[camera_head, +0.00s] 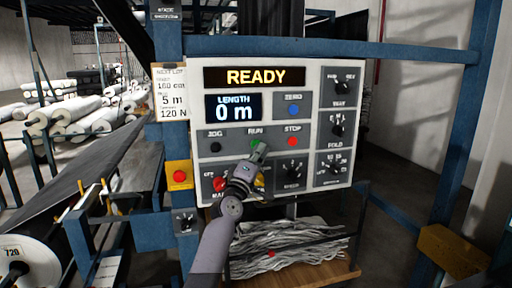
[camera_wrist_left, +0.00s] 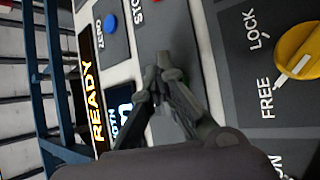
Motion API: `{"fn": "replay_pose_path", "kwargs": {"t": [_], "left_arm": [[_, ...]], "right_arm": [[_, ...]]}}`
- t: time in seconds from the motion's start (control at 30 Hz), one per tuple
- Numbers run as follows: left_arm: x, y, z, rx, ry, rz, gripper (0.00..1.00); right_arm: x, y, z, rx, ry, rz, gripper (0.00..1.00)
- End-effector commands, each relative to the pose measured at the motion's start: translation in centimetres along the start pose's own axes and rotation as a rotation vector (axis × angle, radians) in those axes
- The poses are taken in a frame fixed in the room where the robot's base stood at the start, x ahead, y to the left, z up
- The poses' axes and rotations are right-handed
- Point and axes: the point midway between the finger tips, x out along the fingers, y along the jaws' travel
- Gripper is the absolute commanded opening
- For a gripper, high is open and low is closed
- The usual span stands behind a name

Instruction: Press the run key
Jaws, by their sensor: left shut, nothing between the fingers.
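The run key (camera_head: 254,142) is on the grey control panel (camera_head: 222,133), under the label RUN, between the black JOG key (camera_head: 215,147) and the red STOP key (camera_head: 292,141). In the left wrist view the shut fingers (camera_wrist_left: 163,72) point at the panel and hide the key. The display (camera_head: 254,77) reads READY. My right gripper is not in view.
A blue ZERO key (camera_head: 294,110) sits above STOP. Dark knobs (camera_head: 336,125) line the panel's right side. A yellow knob (camera_wrist_left: 300,52) marked FREE and LOCK shows in the wrist view. A red button on a yellow box (camera_head: 179,176) is left of the panel.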

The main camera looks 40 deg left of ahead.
Motion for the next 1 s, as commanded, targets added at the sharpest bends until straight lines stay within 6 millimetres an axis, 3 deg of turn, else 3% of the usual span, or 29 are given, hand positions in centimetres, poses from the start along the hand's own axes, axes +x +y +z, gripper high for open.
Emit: {"fn": "replay_pose_path", "kwargs": {"t": [1.0], "left_arm": [[0.6,-0.5,-0.4,-0.001,0.0,0.001,0.0]], "right_arm": [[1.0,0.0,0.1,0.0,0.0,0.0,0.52]]}}
